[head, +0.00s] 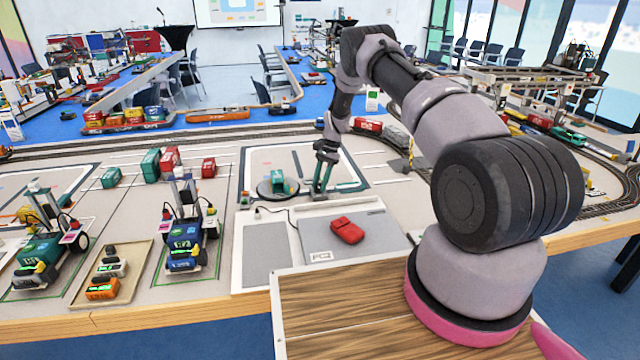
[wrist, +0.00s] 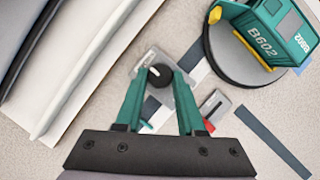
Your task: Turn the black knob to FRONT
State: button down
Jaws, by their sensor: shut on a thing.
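The black knob (wrist: 160,76) sits on a small grey plate (wrist: 148,62) in the wrist view. It is round, with a small pale mark on its top, and no FRONT label can be read. My gripper (wrist: 161,78) has its two green fingers closed on the knob's sides, pointing down at the table. In the head view my gripper (head: 319,190) reaches down to the table beside the round turntable, and the knob is too small or hidden to make out there.
A teal vehicle marked B602 (wrist: 272,38) stands on a dark round turntable (wrist: 217,62) right beside my gripper. A small plate with a slot and a red part (wrist: 214,108) lies close to the right finger. A red object (head: 347,231) lies on a grey panel (head: 382,238) nearer me.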

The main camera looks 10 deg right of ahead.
jog(key=c, duration=0.5)
grip_release()
jog(key=shift+r, duration=0.1)
jog(key=v, duration=1)
jog(key=shift+w+d+r, duration=0.1)
jog(key=shift+r, duration=0.2)
jog(key=shift+r, duration=0.1)
